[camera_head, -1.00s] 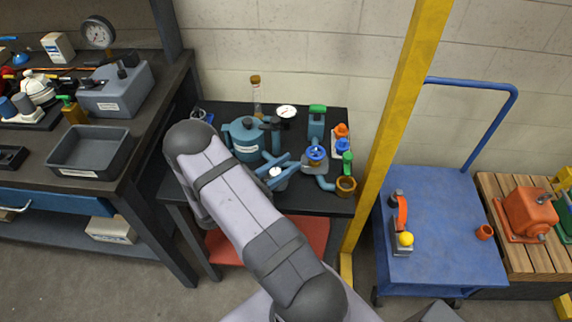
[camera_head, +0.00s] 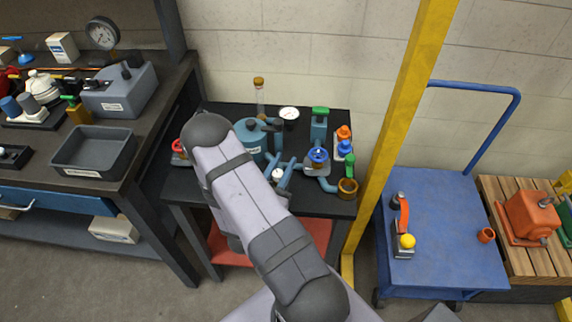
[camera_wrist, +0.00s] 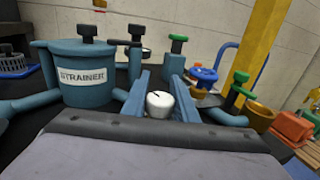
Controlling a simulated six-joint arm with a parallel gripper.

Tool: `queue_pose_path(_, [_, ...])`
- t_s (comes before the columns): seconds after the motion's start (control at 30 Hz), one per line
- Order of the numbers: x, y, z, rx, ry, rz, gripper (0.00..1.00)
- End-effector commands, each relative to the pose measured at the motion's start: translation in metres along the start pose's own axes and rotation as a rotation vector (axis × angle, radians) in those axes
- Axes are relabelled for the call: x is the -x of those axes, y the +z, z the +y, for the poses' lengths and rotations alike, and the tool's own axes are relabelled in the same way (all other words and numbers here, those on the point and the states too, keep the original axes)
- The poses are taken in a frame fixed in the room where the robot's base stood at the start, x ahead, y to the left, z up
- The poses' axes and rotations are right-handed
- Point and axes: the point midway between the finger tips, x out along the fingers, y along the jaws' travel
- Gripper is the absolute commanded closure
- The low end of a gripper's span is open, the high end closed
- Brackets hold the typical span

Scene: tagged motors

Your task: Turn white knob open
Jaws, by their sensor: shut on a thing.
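The white knob (camera_head: 277,174) is a small white cap with a dark mark on its top, low on the black table in the head view. In the wrist view the white knob (camera_wrist: 160,104) sits between my two blue fingers, and the dark mark runs slantwise across it. My gripper (camera_head: 280,168) is shut on the knob, with a finger on either side; my gripper (camera_wrist: 160,86) also shows in the wrist view. My fingers and wrist hide the knob's lower part and its base.
A teal strainer tank (camera_wrist: 85,75) stands close to the left of my fingers. A blue-wheel valve (camera_head: 317,156), a green-topped valve (camera_head: 320,125) and a brown cup (camera_head: 347,188) stand to the right. A yellow post (camera_head: 395,130) rises beside the table's right edge.

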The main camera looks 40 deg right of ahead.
Motion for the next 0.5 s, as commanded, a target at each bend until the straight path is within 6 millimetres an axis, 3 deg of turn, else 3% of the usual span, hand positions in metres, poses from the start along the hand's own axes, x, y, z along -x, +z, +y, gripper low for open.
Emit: queue_pose_path(0.5, [0.001,0.000,0.009,0.000,0.271,-0.002,0.96])
